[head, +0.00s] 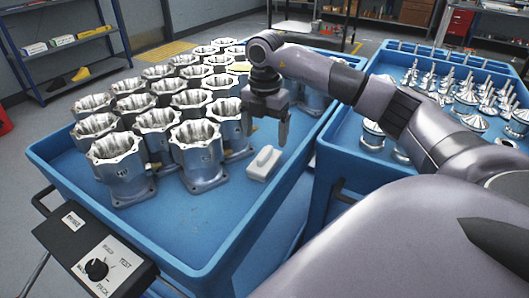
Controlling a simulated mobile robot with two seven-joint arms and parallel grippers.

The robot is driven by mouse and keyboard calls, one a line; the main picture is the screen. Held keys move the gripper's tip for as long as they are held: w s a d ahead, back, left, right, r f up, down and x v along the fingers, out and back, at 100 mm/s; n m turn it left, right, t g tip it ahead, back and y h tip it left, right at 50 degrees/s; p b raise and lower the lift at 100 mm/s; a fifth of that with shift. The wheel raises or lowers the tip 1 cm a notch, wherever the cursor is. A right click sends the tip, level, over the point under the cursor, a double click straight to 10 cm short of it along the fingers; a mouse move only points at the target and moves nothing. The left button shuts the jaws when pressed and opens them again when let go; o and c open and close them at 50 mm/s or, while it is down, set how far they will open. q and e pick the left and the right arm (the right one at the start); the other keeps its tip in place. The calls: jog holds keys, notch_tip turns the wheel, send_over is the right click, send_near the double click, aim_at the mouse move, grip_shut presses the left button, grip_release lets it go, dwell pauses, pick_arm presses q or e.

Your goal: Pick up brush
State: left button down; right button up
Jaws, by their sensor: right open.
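The brush (264,163) is a small pale block with a raised grip on top. It lies on the blue floor of the left cart (173,226), just right of the front housings. My right gripper (266,139) points down above the brush, its two fingers apart and empty. The fingertips look a little above and behind the brush; the exact gap is hard to tell. My left gripper is not in view.
Several silver machined housings (116,168) stand in rows on the left cart. A second blue cart (345,165) with small metal parts is at right. A control box (97,251) sits at the front left. The cart floor in front of the brush is clear.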

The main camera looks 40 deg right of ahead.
aim_at(265, 152)
notch_tip(265, 152, down, 6)
jog(key=shift+s+a+f, duration=0.15)
jog(key=shift+f, duration=0.1)
jog(key=shift+c, duration=0.3)
jog(key=c, duration=1.1)
jog(key=shift+r, duration=0.1)
notch_tip(265, 152, up, 20)
jog(key=p, duration=0.3)
